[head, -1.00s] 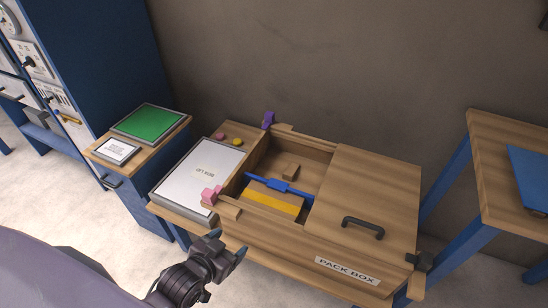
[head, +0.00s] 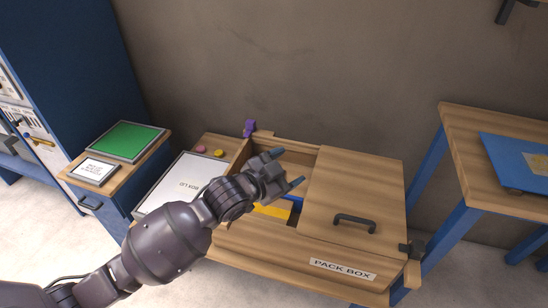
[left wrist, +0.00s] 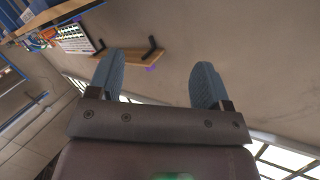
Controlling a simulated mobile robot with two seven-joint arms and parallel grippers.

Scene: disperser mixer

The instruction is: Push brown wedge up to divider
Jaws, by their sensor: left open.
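The open wooden pack box (head: 393,180) stands in the middle of the head view, its left part uncovered. My left gripper (head: 286,168) is over that opening, open and empty, with its blue-grey fingertips apart. In the left wrist view the gripper (left wrist: 158,82) shows nothing between its fingers. A piece of the blue divider (head: 294,201) shows under the gripper, beside a yellow block (head: 272,210). The brown wedge is hidden behind my left gripper and arm. My right gripper is not in view.
A wooden cover with a black handle (head: 355,222) closes the box's right part. A white box lid (head: 165,193) lies at the left, partly behind my arm. A purple piece (head: 249,128) stands at the back edge. A side table (head: 480,140) is at the right.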

